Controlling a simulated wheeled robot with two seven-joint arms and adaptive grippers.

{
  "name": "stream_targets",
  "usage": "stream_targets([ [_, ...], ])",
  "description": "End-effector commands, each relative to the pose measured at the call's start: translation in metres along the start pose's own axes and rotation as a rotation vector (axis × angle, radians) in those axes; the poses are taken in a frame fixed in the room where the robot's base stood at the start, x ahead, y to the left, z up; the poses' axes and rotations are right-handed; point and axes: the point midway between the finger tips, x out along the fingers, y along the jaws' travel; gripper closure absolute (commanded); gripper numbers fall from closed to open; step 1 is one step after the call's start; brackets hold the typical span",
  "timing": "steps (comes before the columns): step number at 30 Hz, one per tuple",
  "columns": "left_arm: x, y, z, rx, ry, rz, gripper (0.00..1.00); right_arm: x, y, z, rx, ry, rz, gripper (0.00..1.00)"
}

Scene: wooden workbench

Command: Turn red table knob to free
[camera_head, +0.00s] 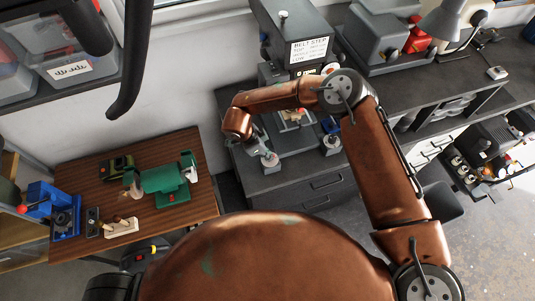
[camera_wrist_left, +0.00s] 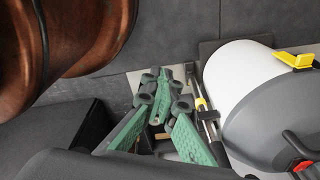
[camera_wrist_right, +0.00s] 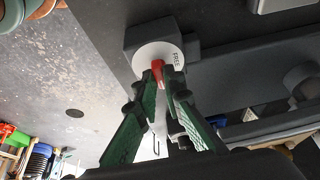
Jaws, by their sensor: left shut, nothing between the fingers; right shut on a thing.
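The red table knob (camera_wrist_right: 157,69) shows in the right wrist view, in front of a white round dial (camera_wrist_right: 144,56) on a dark grey block. The word FREE is printed on the dial, to the right of the knob. My right gripper (camera_wrist_right: 165,75) is shut on the red knob, its green fingertips on either side and partly hiding it. In the head view, my right gripper (camera_head: 257,145) reaches down at the front left of the belt-step machine (camera_head: 300,28); the knob cannot be made out there. My left gripper (camera_wrist_left: 163,84) is shut and empty in the left wrist view.
A dark drawer cabinet (camera_head: 310,185) stands under the machine. A wooden table (camera_head: 95,152) at the left bears a green vise (camera_head: 166,182) and other tools. In the left wrist view, a white cylinder (camera_wrist_left: 240,75) and a grey housing lie right of the fingers.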

Motion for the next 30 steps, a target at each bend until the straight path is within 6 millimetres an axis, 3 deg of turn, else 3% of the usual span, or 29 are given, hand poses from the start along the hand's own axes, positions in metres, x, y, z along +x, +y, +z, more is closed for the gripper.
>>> stream_targets([
  [11,0.008,-0.001,-0.011,0.002,0.015,-0.001,1.00,0.001,0.001,0.001,-0.082,-0.003,-0.036,1.00],
  [30,0.048,0.001,0.001,0.002,0.004,0.000,1.00,0.003,0.006,0.000,-0.601,-0.005,-0.252,1.00],
])
